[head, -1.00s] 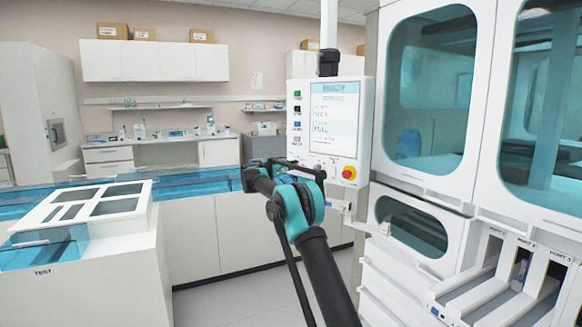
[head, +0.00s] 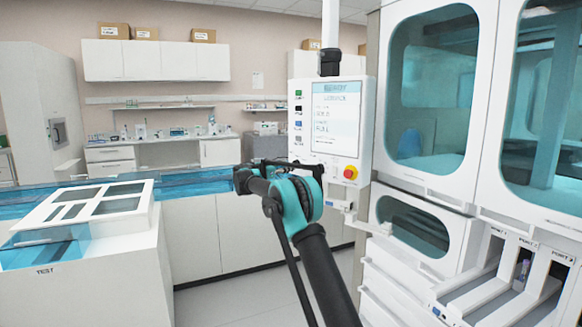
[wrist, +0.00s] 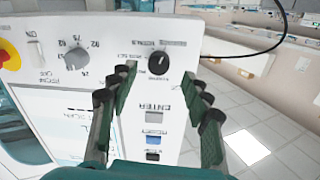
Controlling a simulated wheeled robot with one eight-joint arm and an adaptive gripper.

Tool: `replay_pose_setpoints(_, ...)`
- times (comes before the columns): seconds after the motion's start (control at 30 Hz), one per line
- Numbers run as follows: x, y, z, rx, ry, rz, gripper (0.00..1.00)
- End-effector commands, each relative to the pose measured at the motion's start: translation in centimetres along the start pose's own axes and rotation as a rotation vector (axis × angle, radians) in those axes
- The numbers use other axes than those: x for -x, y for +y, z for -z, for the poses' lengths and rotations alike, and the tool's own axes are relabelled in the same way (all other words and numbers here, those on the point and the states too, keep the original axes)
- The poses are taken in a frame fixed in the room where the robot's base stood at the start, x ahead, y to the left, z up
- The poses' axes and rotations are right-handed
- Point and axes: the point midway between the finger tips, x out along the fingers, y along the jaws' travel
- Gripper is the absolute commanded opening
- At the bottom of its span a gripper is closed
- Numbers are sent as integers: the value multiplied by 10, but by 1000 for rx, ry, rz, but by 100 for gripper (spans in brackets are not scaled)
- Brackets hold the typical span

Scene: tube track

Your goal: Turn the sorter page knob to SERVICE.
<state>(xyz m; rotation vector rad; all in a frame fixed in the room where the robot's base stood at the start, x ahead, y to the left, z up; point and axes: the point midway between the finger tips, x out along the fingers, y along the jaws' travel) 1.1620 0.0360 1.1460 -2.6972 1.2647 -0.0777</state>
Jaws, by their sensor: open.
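The control panel (head: 305,90) hangs in the middle of the head view, with a lit screen (head: 336,115). In the wrist view the panel (wrist: 185,120) appears upside down. A black round knob (wrist: 158,62) with a pale pointer mark sits on it, with small labels around it too blurred to read surely. A grey knob (wrist: 77,58) with a numbered scale sits to its left. My gripper (wrist: 165,84) is open and empty, its fingers either side of the black knob in the picture. Contact is not visible. In the head view my gripper (head: 280,168) is in front of the panel's lower edge.
A red stop button on yellow (head: 350,172) and a white switch (wrist: 37,55) are on the panel. Coloured buttons (wrist: 154,139) lie below the black knob in the wrist view. A glazed cabinet (head: 480,150) stands right. A TEST bench (head: 90,255) stands left, with open floor between.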

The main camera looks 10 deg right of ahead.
Motion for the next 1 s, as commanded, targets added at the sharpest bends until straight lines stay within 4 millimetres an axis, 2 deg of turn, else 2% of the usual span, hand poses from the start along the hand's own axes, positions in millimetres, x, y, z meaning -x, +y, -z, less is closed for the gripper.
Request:
replay_pose_setpoints(0.03,13,-1,0,0,0,2,49)
replay_pose_setpoints(0.2,46,0,0,0,0,2,49)
replay_pose_setpoints(0.4,70,0,0,0,0,0,49)
replay_pose_setpoints(0.57,77,0,0,0,0,0,49)
replay_pose_setpoints(0.87,77,1,0,2,-2,-1,49)
replay_pose_setpoints(0.97,73,13,-1,22,-26,-12,49)
replay_pose_setpoints(1.0,70,22,-2,40,-45,-19,49)
